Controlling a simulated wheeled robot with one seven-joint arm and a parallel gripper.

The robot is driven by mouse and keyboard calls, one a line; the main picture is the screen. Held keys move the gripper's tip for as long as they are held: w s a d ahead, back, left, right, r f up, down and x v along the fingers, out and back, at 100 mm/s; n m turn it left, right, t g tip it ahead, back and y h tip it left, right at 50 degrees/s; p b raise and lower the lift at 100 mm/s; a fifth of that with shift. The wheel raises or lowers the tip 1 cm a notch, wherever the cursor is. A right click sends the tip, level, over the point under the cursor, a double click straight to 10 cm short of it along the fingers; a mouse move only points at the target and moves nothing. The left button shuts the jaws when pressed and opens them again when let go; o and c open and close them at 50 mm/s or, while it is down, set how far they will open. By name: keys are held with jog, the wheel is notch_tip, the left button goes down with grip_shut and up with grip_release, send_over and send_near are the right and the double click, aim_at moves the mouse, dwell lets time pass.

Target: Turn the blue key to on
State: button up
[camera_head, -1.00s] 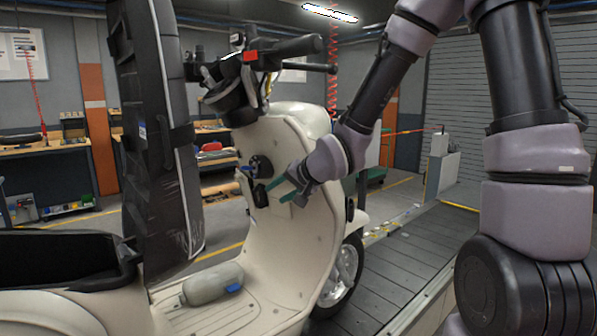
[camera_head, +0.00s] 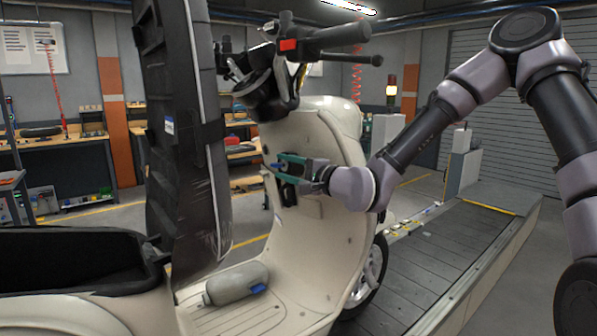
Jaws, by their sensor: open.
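The blue key (camera_head: 277,165) sits in the dark ignition lock on the inner front panel of the cream scooter (camera_head: 325,235). Only a small part of the key shows, at the tips of my gripper. My gripper (camera_head: 283,168) has green fingers and reaches in from the right, roughly level, with its tips at the lock. The fingers are open and appear to be around or just in front of the key; I cannot tell whether they touch it. The fingers hide most of the lock.
The handlebar (camera_head: 335,38) is above my gripper. The black upright seat (camera_head: 185,130) stands to the left. A grey bottle-like canister (camera_head: 235,283) with a blue part lies on the footboard. The slat conveyor (camera_head: 440,255) runs at the right.

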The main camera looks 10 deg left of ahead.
aim_at(273, 163)
jog(key=x, duration=0.6)
jog(key=shift+s, duration=0.1)
jog(key=shift+c, duration=0.3)
grip_shut()
jog(key=c, duration=0.6)
grip_release()
grip_shut()
jog(key=shift+r+t+y, duration=0.35)
jog(key=shift+t+y, duration=0.55)
jog(key=shift+y, duration=0.2)
